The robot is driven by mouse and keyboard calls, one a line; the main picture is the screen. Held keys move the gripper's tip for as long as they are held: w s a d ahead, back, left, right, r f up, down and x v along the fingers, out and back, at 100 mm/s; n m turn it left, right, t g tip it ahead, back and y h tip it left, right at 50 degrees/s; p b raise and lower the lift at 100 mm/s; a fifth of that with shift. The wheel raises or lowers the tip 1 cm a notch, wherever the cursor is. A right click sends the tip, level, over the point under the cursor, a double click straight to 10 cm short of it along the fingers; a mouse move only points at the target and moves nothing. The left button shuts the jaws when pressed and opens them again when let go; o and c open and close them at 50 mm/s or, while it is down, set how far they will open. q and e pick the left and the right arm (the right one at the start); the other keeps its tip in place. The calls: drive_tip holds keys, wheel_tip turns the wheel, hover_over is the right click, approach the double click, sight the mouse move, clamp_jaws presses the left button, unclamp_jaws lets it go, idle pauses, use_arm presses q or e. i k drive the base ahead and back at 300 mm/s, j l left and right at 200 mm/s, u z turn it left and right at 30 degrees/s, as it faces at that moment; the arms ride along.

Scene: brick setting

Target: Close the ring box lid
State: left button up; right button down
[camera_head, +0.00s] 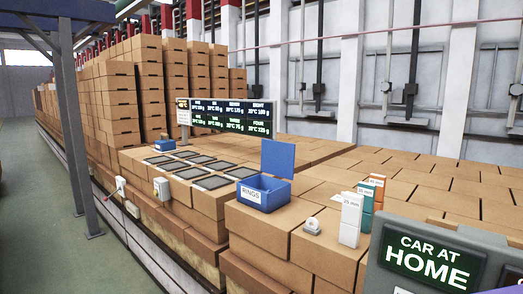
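The ring box (262,192) is a blue box with a white "RINGS" label on its front. It stands on the brick stack in the middle of the view. Its blue lid (278,158) is open and stands upright along the back edge of the box. What lies inside the box is too small to tell. Neither of my grippers is in view.
Right of the box stand a small white object (312,226) and several labelled blocks, one white (350,222). Dark square plates (188,172) lie to the left, before a display board (226,117). A grey "CAR AT HOME" panel (432,256) fills the lower right.

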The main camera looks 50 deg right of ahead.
sight(278, 158)
drive_tip(key=i+z, duration=0.3)
drive_tip(key=i, duration=0.15)
drive_tip(key=i+j+z, duration=0.2)
drive_tip(key=i+z, duration=0.15)
drive_tip(key=i+j+z, duration=0.3)
drive_tip(key=i, duration=0.15)
